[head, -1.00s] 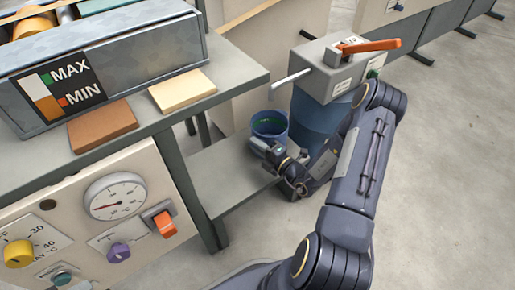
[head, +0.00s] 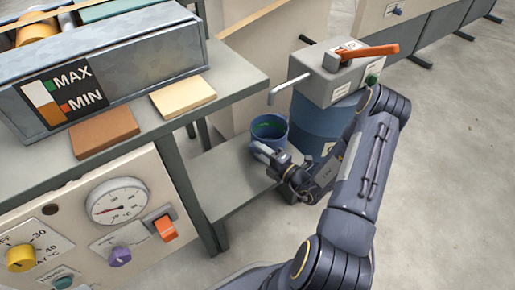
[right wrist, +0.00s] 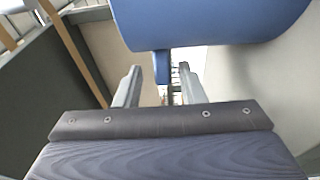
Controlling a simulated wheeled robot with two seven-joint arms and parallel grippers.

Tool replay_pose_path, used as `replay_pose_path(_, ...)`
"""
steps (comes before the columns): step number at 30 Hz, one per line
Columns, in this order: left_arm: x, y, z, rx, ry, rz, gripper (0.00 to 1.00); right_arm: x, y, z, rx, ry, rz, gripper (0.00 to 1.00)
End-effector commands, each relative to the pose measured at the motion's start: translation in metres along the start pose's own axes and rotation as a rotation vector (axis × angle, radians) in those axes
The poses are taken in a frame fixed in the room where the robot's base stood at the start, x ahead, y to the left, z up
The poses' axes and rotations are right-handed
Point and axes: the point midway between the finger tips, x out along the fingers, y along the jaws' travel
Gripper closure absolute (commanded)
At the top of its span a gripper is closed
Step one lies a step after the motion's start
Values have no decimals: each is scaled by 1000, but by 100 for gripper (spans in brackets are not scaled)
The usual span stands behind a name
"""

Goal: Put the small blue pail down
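The small blue pail (head: 284,134) is upright at the far right corner of the low grey shelf, below the drum's spout. Something green shows inside it. I cannot tell whether its base touches the shelf; my right gripper hides part of its front. My right gripper (head: 261,150) is at the pail's near side. In the right wrist view the pail (right wrist: 215,18) fills the top, and its blue tab lies between the fingertips of the right gripper (right wrist: 160,75). The fingers are apart, with gaps on both sides of the tab. My left gripper is out of view.
The low grey shelf (head: 225,178) is bare nearer to me. A blue drum (head: 318,125) with a grey pump box, spout and orange lever stands right behind the pail. A bench (head: 235,78) with a dial panel is at left. Floor is clear at right.

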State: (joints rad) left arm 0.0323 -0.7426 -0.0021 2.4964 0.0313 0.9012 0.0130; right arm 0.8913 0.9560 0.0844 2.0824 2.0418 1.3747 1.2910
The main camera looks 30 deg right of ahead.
Motion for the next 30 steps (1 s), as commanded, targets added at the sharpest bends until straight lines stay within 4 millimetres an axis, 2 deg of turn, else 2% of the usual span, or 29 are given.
replay_pose_path(3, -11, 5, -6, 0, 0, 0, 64, -28, 3, 1, 4, -6, -6, 64)
replay_pose_path(9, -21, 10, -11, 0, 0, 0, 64, -70, 2, 1, 3, -5, -5, 64)
replay_pose_path(15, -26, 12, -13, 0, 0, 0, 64, -95, 1, 0, 1, -3, -3, 64)
replay_pose_path(18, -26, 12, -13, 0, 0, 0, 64, -97, 7, -3, -26, 23, 6, 64)
replay_pose_path(20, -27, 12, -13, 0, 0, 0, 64, -92, 21, -9, -86, 79, 21, 64)
replay_pose_path(23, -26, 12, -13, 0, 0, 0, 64, -77, 62, -35, -292, 258, 78, 64)
replay_pose_path(26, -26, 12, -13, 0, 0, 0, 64, -70, 114, -80, -614, 515, 180, 64)
replay_pose_path(27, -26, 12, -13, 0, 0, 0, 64, -72, 132, -100, -759, 621, 231, 64)
replay_pose_path(30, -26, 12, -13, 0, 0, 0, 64, -89, 166, -146, -1135, 870, 380, 64)
